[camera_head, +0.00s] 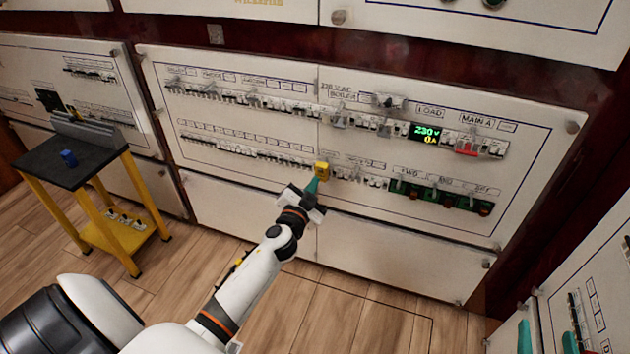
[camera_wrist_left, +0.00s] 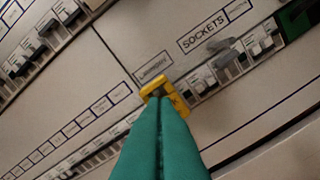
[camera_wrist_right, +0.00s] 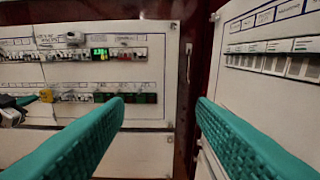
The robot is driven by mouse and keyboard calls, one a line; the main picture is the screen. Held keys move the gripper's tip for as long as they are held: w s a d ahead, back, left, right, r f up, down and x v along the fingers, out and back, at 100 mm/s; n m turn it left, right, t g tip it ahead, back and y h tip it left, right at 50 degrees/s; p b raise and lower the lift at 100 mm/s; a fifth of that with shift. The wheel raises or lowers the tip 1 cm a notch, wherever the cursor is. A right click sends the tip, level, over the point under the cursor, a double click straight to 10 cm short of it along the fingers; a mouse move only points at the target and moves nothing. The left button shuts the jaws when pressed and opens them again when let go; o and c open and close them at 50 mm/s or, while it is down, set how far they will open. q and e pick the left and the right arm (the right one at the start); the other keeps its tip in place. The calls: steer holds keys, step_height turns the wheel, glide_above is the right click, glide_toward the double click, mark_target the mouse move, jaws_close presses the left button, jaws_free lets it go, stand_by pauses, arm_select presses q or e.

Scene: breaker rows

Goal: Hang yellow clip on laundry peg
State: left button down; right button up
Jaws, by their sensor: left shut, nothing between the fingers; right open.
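The yellow clip (camera_head: 322,170) is at the lower breaker row of the middle panel. In the left wrist view it (camera_wrist_left: 178,97) sits just below the LAUNDRY label (camera_wrist_left: 153,67), left of the SOCKETS label. It also shows small in the right wrist view (camera_wrist_right: 46,95). The peg itself is hidden by the clip and fingers. My left gripper (camera_head: 314,185) is shut and empty, its teal tips right at the clip; whether they touch it I cannot tell. My right gripper (camera_wrist_right: 160,105) is open and empty, at the lower right of the head view (camera_head: 548,340).
Grey clips hang on the upper row. A red switch (camera_head: 467,148) is at the right. Another panel (camera_head: 600,290) stands close to my right gripper.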

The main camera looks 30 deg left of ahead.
arm_select(q)
steer(key=v, duration=1.1)
steer(key=shift+s, duration=0.3)
arm_select(e)
steer(key=shift+s+d+f+g, duration=0.1)
steer(key=shift+s+f+g, duration=0.05)
steer(key=shift+f+g, duration=0.35)
steer(key=shift+s+d+f+g, duration=0.15)
steer(key=shift+f+g, duration=0.15)
steer(key=shift+f, duration=0.25)
arm_select(q)
steer(key=shift+d, duration=0.1)
